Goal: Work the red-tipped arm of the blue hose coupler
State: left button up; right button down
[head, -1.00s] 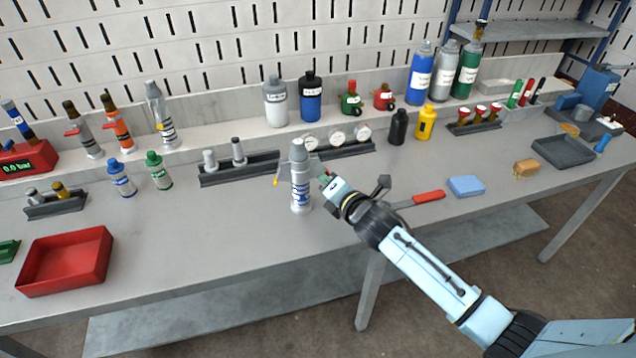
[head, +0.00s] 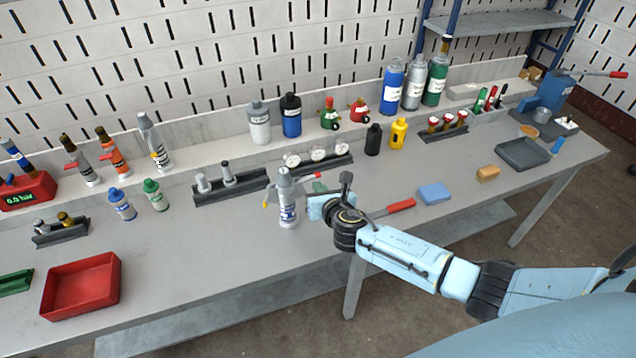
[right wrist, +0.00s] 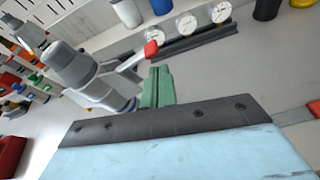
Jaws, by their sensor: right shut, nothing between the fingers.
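The hose coupler (head: 287,203) stands upright on the bench, a grey cylinder with a narrower top and a blue-marked band near its base. In the right wrist view the coupler (right wrist: 88,75) is at upper left. Its side arm reaches right and ends in a red tip (right wrist: 151,49). A small yellow tip (head: 265,205) shows on its left side. My right gripper (head: 320,188) is just right of the coupler, its green fingers (right wrist: 158,88) shut and empty. They lie close below the red tip; contact cannot be told. My left gripper is not in view.
A gauge rack (head: 318,161) and a dark rack with fittings (head: 230,184) stand behind. A red-handled tool (head: 400,206) and blue block (head: 434,193) lie to the right. A red tray (head: 82,286) is at front left. The bench in front of the coupler is clear.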

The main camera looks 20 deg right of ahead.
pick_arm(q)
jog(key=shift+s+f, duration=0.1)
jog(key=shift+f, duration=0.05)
pick_arm(e)
jog(key=shift+d+f, duration=0.15)
jog(key=shift+f, duration=0.05)
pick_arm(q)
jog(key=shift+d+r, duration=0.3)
pick_arm(e)
jog(key=shift+s+d+r, duration=0.15)
jog(key=shift+d+r, duration=0.05)
jog(key=shift+d, duration=0.45)
pick_arm(q)
jog(key=shift+p, duration=0.3)
